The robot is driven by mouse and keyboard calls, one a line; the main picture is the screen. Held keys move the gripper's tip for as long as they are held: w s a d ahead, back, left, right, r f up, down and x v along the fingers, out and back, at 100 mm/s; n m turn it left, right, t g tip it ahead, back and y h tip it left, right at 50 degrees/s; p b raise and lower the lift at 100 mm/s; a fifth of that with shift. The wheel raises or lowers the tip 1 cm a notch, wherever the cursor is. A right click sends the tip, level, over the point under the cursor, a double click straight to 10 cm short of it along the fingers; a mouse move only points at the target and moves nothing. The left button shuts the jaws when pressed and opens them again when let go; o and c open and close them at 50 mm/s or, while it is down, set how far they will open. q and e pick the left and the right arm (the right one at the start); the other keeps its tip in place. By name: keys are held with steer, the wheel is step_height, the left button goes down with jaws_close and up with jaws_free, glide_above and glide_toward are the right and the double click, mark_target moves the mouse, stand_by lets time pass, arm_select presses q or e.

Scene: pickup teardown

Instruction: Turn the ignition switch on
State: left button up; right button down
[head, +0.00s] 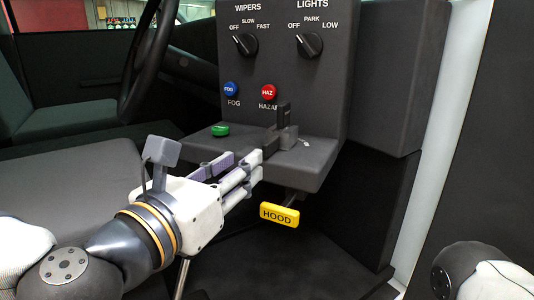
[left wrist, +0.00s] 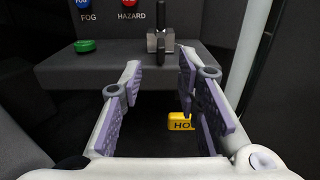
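A grey block with a black upright lever (head: 284,122), which looks like the ignition switch, sits on the dark ledge of the dash panel. It also shows at the top of the left wrist view (left wrist: 160,40). No on/off marking on it is readable. My left gripper (head: 240,163) is just in front of the ledge, pointing towards the switch. In the left wrist view its two fingers (left wrist: 159,68) are apart, with nothing between them, and the switch lies beyond the tips. My right gripper is not in view; only part of my right arm shows at lower right.
A green button (head: 220,129) lies left of the switch on the ledge (head: 318,160). Blue fog (head: 230,90) and red hazard (head: 268,92) buttons and two rotary knobs are above. A yellow hood handle (head: 280,215) hangs below. The steering wheel (head: 150,60) is at left.

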mark_target(264, 146)
arm_select(q)
steer(key=x, duration=0.3)
steer(key=shift+w+d+f, duration=0.1)
steer(key=shift+w+d, duration=0.15)
steer(key=shift+w, duration=0.05)
steer(key=x, duration=0.5)
steer(key=shift+w, duration=0.15)
steer(key=shift+w+d, duration=0.25)
steer(key=shift+w, duration=0.25)
jaws_close()
